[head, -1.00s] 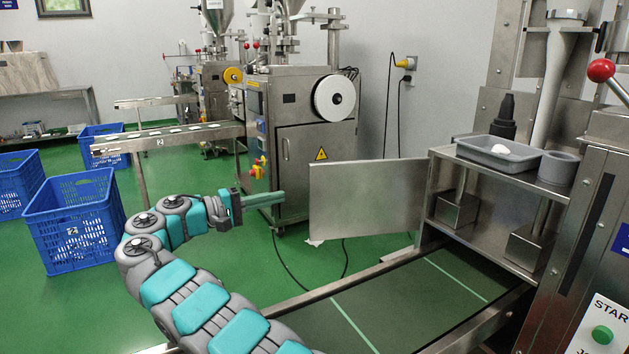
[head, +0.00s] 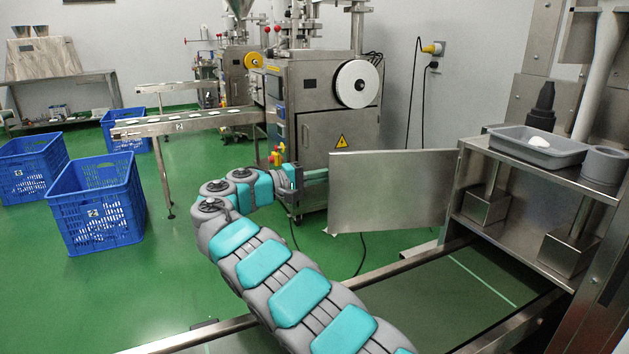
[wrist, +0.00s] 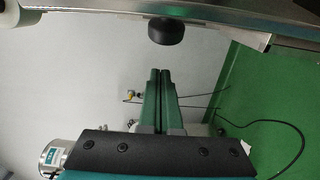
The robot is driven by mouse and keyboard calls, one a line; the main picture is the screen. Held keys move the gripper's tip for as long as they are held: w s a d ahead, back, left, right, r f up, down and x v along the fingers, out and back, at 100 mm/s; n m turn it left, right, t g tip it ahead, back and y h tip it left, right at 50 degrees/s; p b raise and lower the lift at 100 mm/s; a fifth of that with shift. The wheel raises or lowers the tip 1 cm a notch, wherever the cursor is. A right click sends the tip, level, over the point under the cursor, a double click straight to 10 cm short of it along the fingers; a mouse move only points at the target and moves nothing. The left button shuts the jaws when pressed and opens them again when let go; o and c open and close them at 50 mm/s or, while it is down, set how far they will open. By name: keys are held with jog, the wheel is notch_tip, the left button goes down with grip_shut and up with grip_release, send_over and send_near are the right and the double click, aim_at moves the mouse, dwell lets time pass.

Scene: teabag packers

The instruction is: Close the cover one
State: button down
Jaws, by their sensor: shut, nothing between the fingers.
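The cover is a flat grey metal panel (head: 390,192) standing open at the left end of the steel housing, over the edge of the conveyor. My gripper (head: 318,174) is at the panel's left edge in the head view; its fingertips appear to reach that edge, and I cannot tell whether they touch. In the wrist view my gripper (wrist: 158,80) has its two green fingers together with nothing between them. A black round knob (wrist: 169,31) sits on a metal strip just beyond the fingertips there; it may belong to the cover.
A green conveyor belt (head: 450,290) with metal rails runs below the panel. A grey tray (head: 538,146) stands on the housing shelf. A packing machine (head: 325,110) stands behind my gripper. Blue crates (head: 97,205) are at the left. Green floor between is open.

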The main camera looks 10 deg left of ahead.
aim_at(332, 181)
jog(key=s+b, duration=0.2)
jog(key=b, duration=0.1)
jog(key=s+b, duration=0.1)
jog(key=b, duration=0.1)
jog(key=shift+s+d, duration=0.3)
dwell(0.4)
